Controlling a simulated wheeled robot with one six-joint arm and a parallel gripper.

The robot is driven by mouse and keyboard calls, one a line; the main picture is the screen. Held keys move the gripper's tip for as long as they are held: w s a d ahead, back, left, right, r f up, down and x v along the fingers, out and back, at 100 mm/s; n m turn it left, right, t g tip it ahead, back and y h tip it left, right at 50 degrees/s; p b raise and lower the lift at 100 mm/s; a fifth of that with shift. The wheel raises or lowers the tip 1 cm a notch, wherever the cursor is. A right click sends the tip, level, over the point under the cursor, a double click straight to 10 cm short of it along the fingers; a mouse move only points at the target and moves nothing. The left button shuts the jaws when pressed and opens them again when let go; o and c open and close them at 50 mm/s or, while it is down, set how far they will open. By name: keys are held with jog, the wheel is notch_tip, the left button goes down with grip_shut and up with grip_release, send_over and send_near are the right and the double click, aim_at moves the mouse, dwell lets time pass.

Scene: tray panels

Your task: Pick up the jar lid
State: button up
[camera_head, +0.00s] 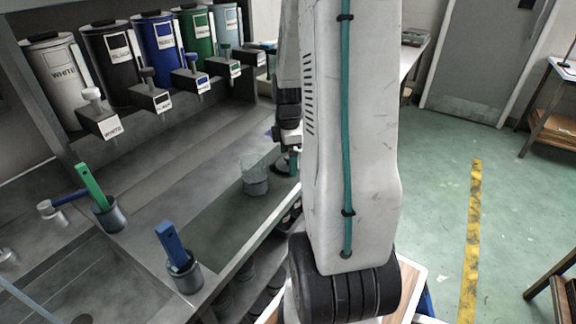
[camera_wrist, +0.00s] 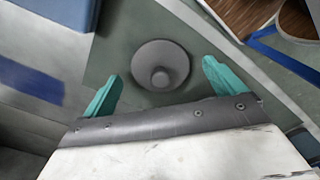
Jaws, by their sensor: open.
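The jar lid (camera_wrist: 161,66) is a grey round disc with a small knob at its middle. In the wrist view it lies on a dark grey-green surface, knob towards the camera. My gripper (camera_wrist: 161,72) has two teal fingers, spread wide, one to the left and one to the right of the lid. Nothing is held between them, and no finger visibly touches the lid. In the head view my arm hides most of the gripper, and I cannot clearly make out the lid there.
A clear jar (camera_head: 255,177) stands on the counter left of my arm. Two cups, one with a green handle (camera_head: 92,186) and one with a blue handle (camera_head: 172,244), stand nearer. Labelled paint canisters (camera_head: 160,45) with taps line the back.

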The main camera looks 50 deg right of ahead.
jog(key=shift+f, duration=0.4)
jog(key=c, duration=1.1)
jog(key=shift+o, duration=0.2)
jog(key=shift+r, duration=0.1)
